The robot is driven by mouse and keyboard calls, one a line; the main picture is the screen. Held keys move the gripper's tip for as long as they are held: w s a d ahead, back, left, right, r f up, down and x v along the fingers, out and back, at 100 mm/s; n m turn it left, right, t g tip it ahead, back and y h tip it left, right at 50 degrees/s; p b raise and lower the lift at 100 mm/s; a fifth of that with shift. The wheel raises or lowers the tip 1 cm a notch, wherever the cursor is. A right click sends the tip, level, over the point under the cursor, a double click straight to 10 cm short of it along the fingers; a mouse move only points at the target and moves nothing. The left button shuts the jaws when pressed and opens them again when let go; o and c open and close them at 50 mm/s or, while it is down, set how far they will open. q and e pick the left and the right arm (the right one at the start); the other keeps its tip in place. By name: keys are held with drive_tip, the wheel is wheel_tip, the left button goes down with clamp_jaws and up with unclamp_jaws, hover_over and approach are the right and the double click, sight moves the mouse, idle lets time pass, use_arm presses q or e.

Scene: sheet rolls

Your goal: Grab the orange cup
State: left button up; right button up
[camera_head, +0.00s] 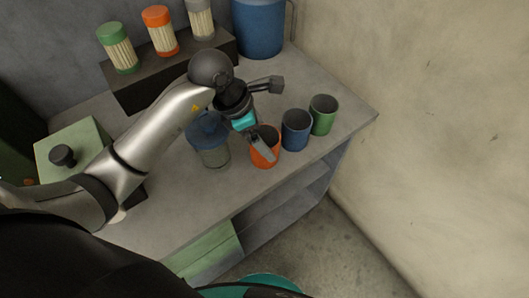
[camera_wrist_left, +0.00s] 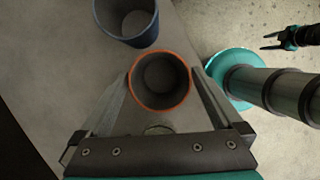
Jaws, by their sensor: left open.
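The orange cup (camera_head: 265,153) stands upright near the front edge of the grey counter. In the left wrist view its open rim (camera_wrist_left: 160,107) shows between my two fingers, with its empty inside visible. My left gripper (camera_head: 271,120) is open and above the cup; in the head view one finger crosses in front of the cup's upper part. The fingers appear on either side of the cup, and I cannot tell whether they touch it. My right gripper (camera_wrist_left: 268,41) shows small at the upper right of the left wrist view, its fingers apart and empty.
A blue cup (camera_head: 296,130) and a green cup (camera_head: 323,114) stand in line to the right. A blue-lidded clear jar (camera_head: 214,155) stands just left of the orange cup. A dark shelf (camera_head: 150,91) with several lidded jars and a blue bucket (camera_head: 258,28) are behind.

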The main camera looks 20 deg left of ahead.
use_arm(q)
drive_tip(key=shift+w+d+f, duration=0.1)
drive_tip(key=shift+d+f, duration=0.05)
drive_tip(key=shift+f, duration=0.2)
drive_tip(key=shift+c, duration=0.2)
drive_tip(key=c, duration=1.2)
